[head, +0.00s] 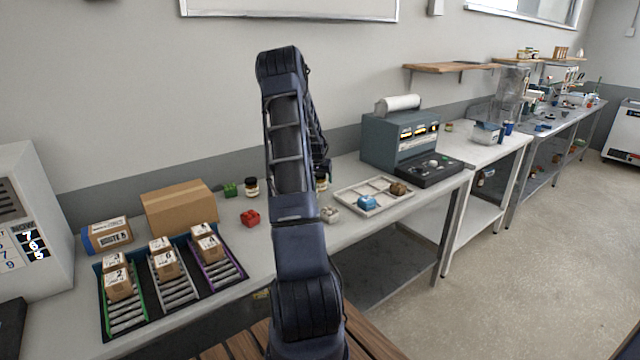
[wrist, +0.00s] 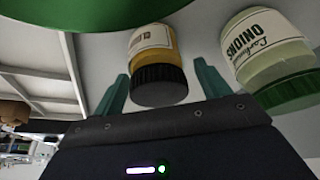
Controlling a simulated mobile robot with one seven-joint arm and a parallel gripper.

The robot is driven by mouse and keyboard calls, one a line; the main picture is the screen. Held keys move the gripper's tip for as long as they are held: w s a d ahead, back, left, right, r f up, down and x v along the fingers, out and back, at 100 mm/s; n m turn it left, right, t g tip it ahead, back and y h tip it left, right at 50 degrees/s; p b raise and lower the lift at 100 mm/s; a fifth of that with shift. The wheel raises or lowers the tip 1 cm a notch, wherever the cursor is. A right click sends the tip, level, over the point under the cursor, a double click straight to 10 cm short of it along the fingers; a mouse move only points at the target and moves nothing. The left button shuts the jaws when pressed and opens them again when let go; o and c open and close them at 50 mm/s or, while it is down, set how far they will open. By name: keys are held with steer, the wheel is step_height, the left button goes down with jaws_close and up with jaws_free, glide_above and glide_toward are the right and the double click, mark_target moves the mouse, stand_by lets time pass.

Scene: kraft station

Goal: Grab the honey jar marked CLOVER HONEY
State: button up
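In the wrist view an amber jar (wrist: 157,50) with a black lid and a pale label stands in line with the gap between my fingers. Its label is only partly readable, starting like "CL". My gripper (wrist: 162,84) is open, one finger on each side of the black lid, with a visible gap at both sides.
A green-lidded jar marked ONIONS (wrist: 268,55) stands close to the right finger in the wrist view. A large green curved surface (wrist: 90,12) fills the top.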

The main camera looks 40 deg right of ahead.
steer(key=c, duration=1.1)
steer(key=shift+o, duration=0.2)
steer(key=shift+r, duration=0.1)
